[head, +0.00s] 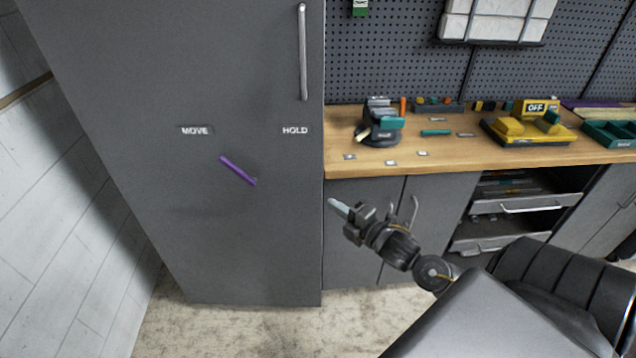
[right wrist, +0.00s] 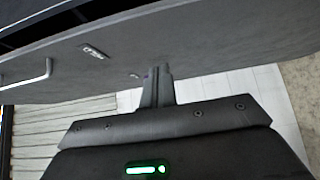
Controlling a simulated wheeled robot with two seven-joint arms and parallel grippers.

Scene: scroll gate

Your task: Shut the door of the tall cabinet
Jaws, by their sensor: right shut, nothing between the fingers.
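The tall cabinet's grey door (head: 230,90) fills the left of the head view. It has a vertical metal handle (head: 302,55) near its right edge, a MOVE label, a HOLD label and a purple strip (head: 238,170). In the head view I see no clear gap at the door. The right wrist view shows the grey door surface (right wrist: 210,45) with a dark band along its upper left edge; I cannot tell whether this is an opening. My right gripper (head: 340,208) is shut and empty, just right of the door's right edge. Contact is unclear. My left gripper is out of view.
A wooden workbench (head: 460,150) stands right of the cabinet, with a vise (head: 380,125), a yellow tool with an OFF sign (head: 530,125) and a green bin (head: 610,133). Below are grey cupboards and an open drawer (head: 515,205). A pale wall is at left.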

